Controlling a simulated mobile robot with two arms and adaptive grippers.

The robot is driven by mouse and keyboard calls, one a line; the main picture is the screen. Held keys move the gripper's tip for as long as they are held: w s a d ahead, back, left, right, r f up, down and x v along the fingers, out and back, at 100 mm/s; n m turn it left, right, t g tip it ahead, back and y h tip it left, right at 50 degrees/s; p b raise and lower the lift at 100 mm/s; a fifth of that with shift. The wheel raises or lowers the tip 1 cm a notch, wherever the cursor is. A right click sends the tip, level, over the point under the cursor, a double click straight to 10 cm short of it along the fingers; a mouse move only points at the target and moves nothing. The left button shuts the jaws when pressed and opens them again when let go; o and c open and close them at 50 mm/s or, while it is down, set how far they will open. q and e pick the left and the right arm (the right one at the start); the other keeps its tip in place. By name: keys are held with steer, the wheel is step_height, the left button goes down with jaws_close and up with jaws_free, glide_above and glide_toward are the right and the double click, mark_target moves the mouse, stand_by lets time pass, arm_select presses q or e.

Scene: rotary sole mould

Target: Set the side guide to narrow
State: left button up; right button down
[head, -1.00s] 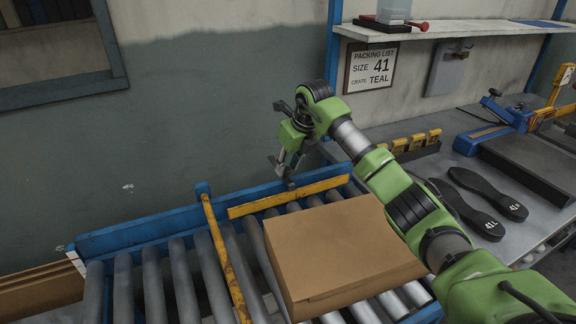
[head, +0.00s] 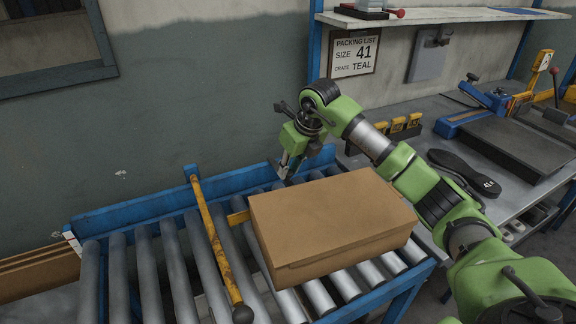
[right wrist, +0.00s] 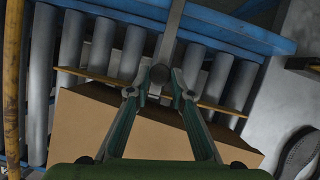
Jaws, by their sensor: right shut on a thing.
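The side guide (head: 238,217) is a yellow bar across the rollers behind the cardboard box (head: 330,212); the box hides most of it in the head view. In the right wrist view the yellow bar (right wrist: 216,106) shows on both sides of my fingers, along the box's far edge. Whether bar and box touch I cannot tell. My right gripper (head: 287,171) is behind the box, low over the rollers. In the right wrist view its fingers (right wrist: 160,84) are shut on a grey upright part (right wrist: 171,45) at the guide. My left gripper is not in view.
A yellow stop bar (head: 216,238) crosses the roller conveyor (head: 145,262) left of the box. A blue rail (head: 135,214) runs along the back. The bench (head: 440,120) at right holds a dark sole (head: 462,170) and yellow numbered blocks (head: 400,126). Left rollers are clear.

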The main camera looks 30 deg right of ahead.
steer(key=c, duration=1.8)
jaws_free()
steer(key=shift+w, duration=0.1)
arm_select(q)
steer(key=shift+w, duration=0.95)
arm_select(e)
steer(key=v, duration=1.2)
steer(key=shift+d, duration=0.1)
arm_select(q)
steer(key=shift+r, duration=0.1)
